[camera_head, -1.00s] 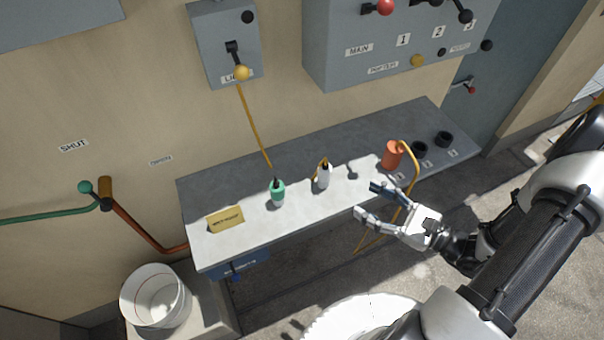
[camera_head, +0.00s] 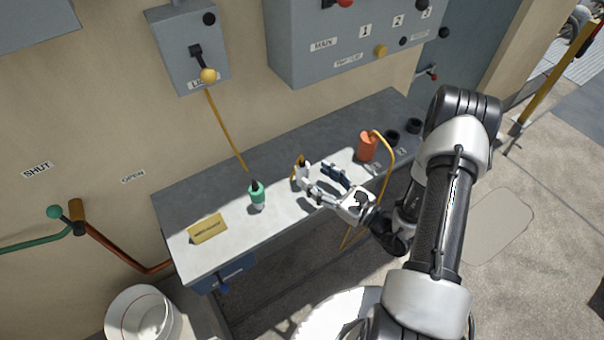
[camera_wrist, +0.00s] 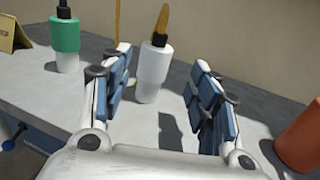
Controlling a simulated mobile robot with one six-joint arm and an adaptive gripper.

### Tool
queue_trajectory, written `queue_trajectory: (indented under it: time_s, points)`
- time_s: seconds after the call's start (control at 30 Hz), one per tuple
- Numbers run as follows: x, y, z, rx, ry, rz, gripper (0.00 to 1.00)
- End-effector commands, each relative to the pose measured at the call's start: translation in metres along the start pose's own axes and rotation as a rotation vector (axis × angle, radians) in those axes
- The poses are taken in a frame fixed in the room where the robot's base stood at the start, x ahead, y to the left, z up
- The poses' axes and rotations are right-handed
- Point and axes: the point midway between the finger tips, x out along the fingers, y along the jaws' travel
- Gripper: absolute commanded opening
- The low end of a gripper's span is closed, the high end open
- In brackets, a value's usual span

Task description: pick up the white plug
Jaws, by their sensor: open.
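The white plug (camera_wrist: 153,72) stands upright on the grey bench, with a dark tip and a yellow cord at its top. In the wrist view it is just beyond my gripper (camera_wrist: 165,92), between the finger lines but nearer the left finger. My gripper is open and empty. In the head view the white plug (camera_head: 302,173) is partly hidden behind my gripper (camera_head: 325,183), which comes in from the right at low height over the bench.
A green plug (camera_head: 257,196) and a yellow sign (camera_head: 207,229) stand left on the bench (camera_head: 185,195). An orange plug (camera_head: 367,146) with a looping yellow cord and black sockets (camera_head: 392,137) are to the right. A bucket (camera_head: 138,314) stands below left.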

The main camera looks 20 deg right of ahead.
Motion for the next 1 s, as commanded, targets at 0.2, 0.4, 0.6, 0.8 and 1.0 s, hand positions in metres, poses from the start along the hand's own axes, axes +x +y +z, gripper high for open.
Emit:
queue_trajectory:
  time_s: [0.2, 0.4, 0.6, 0.8, 1.0]
  points:
    - [0.016, 0.003, -0.002, 0.000, -0.001, 0.003, 0.56]
    - [0.046, 0.008, -0.005, -0.001, -0.001, 0.004, 0.56]
    - [0.058, 0.007, -0.004, 0.001, -0.001, 0.000, 0.56]
    - [0.058, 0.007, -0.004, 0.001, -0.001, 0.000, 0.54]
    - [0.058, 0.007, -0.004, 0.001, 0.000, 0.000, 0.40]
